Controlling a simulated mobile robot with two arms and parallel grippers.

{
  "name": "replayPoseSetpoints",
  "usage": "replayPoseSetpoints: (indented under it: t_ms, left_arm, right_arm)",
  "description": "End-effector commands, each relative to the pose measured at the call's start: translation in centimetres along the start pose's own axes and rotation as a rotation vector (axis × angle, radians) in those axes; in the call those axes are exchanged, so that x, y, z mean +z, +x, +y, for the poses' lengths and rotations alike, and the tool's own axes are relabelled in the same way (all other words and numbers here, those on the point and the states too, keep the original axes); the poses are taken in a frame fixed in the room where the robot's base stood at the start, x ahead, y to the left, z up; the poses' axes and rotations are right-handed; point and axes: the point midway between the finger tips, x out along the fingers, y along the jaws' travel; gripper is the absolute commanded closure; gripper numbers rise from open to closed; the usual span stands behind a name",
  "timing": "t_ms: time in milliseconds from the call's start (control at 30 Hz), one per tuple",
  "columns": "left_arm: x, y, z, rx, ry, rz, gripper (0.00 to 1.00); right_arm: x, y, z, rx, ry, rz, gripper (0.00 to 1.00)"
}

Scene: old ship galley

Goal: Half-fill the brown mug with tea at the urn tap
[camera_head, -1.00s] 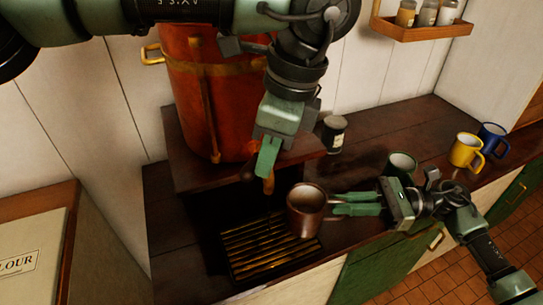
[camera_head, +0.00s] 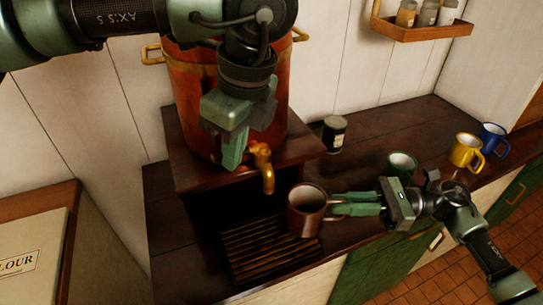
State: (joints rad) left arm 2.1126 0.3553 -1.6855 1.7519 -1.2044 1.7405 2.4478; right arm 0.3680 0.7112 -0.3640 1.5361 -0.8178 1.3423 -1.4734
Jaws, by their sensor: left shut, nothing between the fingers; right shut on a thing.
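The copper urn (camera_head: 188,113) stands on a dark wooden stand, and its brass tap (camera_head: 264,167) points down at the front. My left gripper (camera_head: 232,155) is shut and empty, just left of the tap and apart from it. The brown mug (camera_head: 306,212) is upright in my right gripper (camera_head: 328,204), which is shut on it from the right. The mug is to the right of the tap spout, near the right edge of the drip grate (camera_head: 262,247). The inside of the mug looks brownish; I cannot tell how much tea it holds.
A green mug (camera_head: 402,163) stands behind my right gripper. A yellow mug (camera_head: 465,151) and a blue mug (camera_head: 494,138) stand further right. A dark jar (camera_head: 334,134) is beside the urn stand. A shelf (camera_head: 424,29) with jars hangs above.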

Motion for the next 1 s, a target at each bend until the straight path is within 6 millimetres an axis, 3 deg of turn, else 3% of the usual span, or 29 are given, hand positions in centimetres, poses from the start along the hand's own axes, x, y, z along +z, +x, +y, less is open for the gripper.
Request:
replayPoseSetpoints:
  t_ms: [800,1000]
  left_arm:
    - [0.7,0.1,-0.2,-0.022,0.083,-0.003,1.00]
    - [-0.6,-0.5,0.8,-0.024,0.089,-0.004,1.00]
  right_arm:
    - [0.1,0.0,0.0,0.000,-0.002,-0.003,1.00]
    - [0.1,0.0,0.0,0.000,-0.002,-0.003,1.00]
